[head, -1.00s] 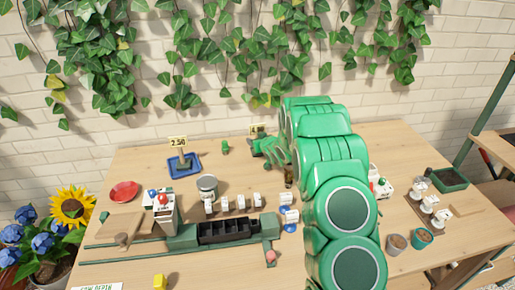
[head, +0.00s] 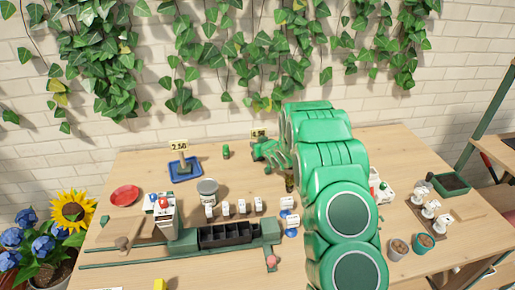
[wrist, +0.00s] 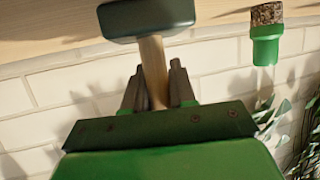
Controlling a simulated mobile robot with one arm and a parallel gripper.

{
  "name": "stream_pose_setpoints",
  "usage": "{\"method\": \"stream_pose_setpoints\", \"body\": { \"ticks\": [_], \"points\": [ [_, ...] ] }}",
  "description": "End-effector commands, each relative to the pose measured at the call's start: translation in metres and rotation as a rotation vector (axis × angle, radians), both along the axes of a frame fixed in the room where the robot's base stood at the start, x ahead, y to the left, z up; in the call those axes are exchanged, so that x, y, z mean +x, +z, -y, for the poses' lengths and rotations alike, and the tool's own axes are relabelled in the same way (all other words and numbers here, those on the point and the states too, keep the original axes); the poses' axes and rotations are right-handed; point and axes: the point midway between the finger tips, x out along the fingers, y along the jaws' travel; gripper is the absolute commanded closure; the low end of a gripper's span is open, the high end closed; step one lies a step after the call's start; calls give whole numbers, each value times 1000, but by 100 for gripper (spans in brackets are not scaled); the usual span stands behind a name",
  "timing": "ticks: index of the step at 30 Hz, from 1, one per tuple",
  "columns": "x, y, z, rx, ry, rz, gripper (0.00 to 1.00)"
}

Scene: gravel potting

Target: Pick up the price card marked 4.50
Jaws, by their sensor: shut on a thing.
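The price card (head: 258,132) stands at the back of the table by the brick wall, left of my arm. Its yellow face is small and its figures are hard to read. My gripper (head: 260,150) is at its stem, just below the card. In the wrist view my gripper's fingers (wrist: 156,92) are shut on the wooden stem (wrist: 153,65), one on each side. The dark green base (wrist: 146,18) shows beyond them. The card's face is hidden in the wrist view. I cannot tell whether the base touches the table.
A small green bottle (head: 225,152) stands between the two cards. A grey tin (head: 208,190), small white tags and a black compartment tray (head: 225,235) are nearer.

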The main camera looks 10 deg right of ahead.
Motion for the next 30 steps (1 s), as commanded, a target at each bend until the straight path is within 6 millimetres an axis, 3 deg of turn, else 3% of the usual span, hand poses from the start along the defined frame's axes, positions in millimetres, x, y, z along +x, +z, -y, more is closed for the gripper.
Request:
{"method": "stream_pose_setpoints", "body": {
  "ticks": [9, 25, 30],
  "points": [
    [0, 34, 0, -2, 0, 2, 100],
    [-50, 92, -1, 0, 0, 4, 100],
    [-75, 102, -2, 1, 0, 2, 100]
  ]
}}
